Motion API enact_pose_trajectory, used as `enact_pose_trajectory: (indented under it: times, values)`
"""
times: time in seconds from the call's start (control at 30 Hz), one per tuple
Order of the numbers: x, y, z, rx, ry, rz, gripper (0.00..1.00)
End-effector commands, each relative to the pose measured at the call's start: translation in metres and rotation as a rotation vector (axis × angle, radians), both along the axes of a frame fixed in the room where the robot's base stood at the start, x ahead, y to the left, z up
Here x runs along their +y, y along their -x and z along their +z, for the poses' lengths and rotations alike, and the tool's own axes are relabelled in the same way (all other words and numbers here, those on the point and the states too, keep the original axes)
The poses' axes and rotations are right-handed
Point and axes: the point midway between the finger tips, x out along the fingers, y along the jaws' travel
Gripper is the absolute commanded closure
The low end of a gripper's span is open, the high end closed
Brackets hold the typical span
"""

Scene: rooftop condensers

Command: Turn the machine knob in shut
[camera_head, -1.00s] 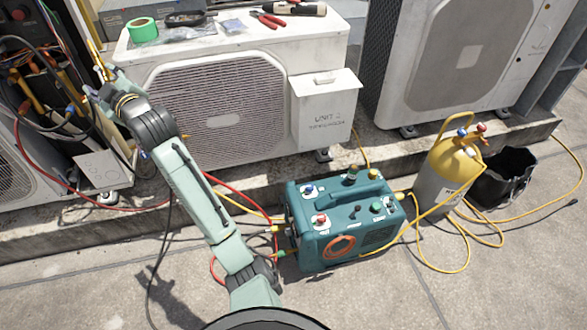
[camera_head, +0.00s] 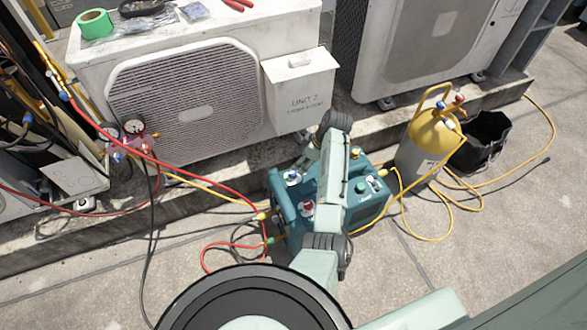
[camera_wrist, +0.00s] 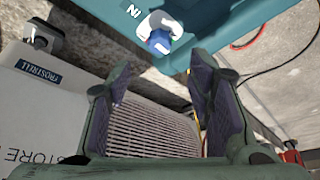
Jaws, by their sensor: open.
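The teal machine (camera_head: 367,213) stands on the ground in front of the condensers, partly hidden by my arm. Its blue-and-white knob (camera_head: 292,177) is on the top left corner. In the wrist view this knob (camera_wrist: 158,40) sits beside an upside-down IN label (camera_wrist: 133,11) on the machine's teal edge (camera_wrist: 215,50). My gripper (camera_wrist: 160,65) is open and empty in the wrist view. The knob lies just past the fingertips, between their lines and apart from them. In the head view my arm reaches over the machine, and the fingers cannot be made out. A red knob (camera_head: 307,207) is nearer.
The UNIT 2 condenser (camera_head: 190,95) stands behind the machine. A yellow-topped cylinder (camera_head: 430,140) and a black bucket (camera_head: 485,145) are at the right. Red and yellow hoses (camera_head: 215,185) run left to gauges (camera_head: 133,128).

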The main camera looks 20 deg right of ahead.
Motion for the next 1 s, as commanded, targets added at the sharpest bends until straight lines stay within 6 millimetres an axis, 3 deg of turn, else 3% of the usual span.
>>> enact_pose_trajectory:
  times: [0.43,0.87,1.0]
  values:
    - [0.022,-0.022,-0.072,0.0,0.002,0.001,0.53]
    - [0.025,-0.026,-0.084,-0.003,0.003,-0.002,0.53]
    - [0.025,-0.026,-0.084,-0.003,0.003,-0.002,0.6]
